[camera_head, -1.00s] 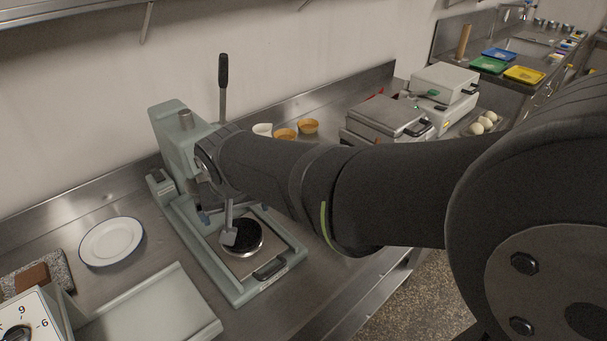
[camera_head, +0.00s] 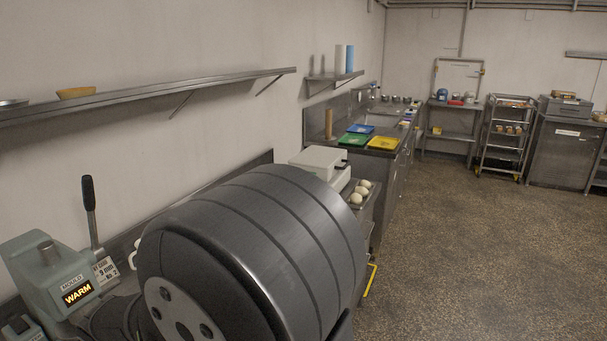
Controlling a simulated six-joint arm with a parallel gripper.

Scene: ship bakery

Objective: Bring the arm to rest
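My arm's large dark rounded link fills the lower middle of the head view and covers much of the counter. My gripper is not in view. The pale green press (camera_head: 48,277), with a lit "WARM" display and an upright black-handled lever (camera_head: 89,205), stands at the lower left, close beside my arm. The lower part of the press is outside the picture or hidden.
A white-lidded appliance (camera_head: 318,163) and several pale round items (camera_head: 360,191) sit on the counter beyond my arm. Coloured trays (camera_head: 383,143) lie on the farther counter. A wall shelf (camera_head: 150,98) runs above left. The speckled floor (camera_head: 470,250) at right is clear.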

